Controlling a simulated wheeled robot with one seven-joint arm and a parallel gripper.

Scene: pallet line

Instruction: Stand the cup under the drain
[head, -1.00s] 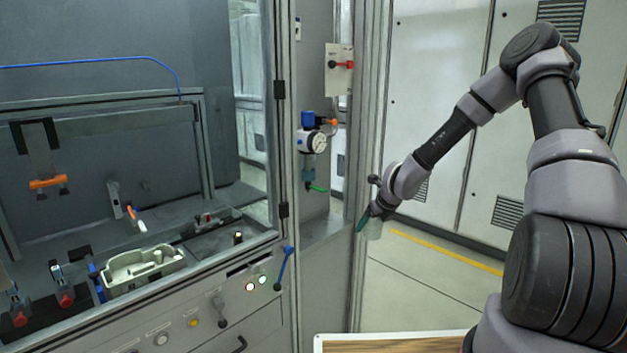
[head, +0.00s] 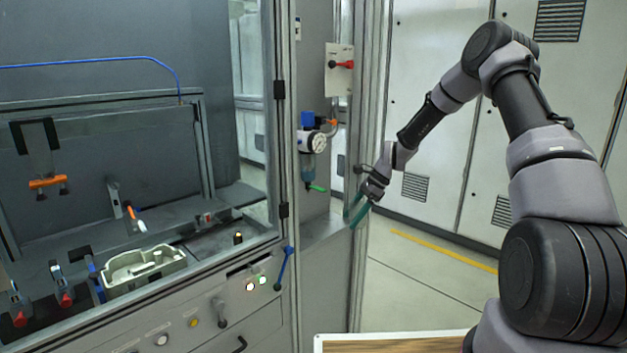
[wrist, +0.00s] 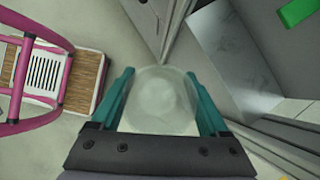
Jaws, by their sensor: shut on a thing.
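My gripper (head: 356,213) is at the right edge of the cabinet opening, to the right of the drain and a little lower. In the wrist view its teal fingers are shut on the cup (wrist: 160,100), a translucent, whitish round vessel seen from above. In the head view the cup can hardly be made out between the fingers. The drain (head: 316,188), with a green lever, is at the bottom of the air filter unit (head: 313,145) with its gauge. A green piece, likely that lever, shows at the top right of the wrist view (wrist: 298,12).
A bare grey ledge (head: 325,228) lies below the drain; it also shows in the wrist view (wrist: 232,60). The cabinet's upright post (head: 362,120) stands beside my gripper. A blue lever (head: 285,268) sticks out left of the ledge.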

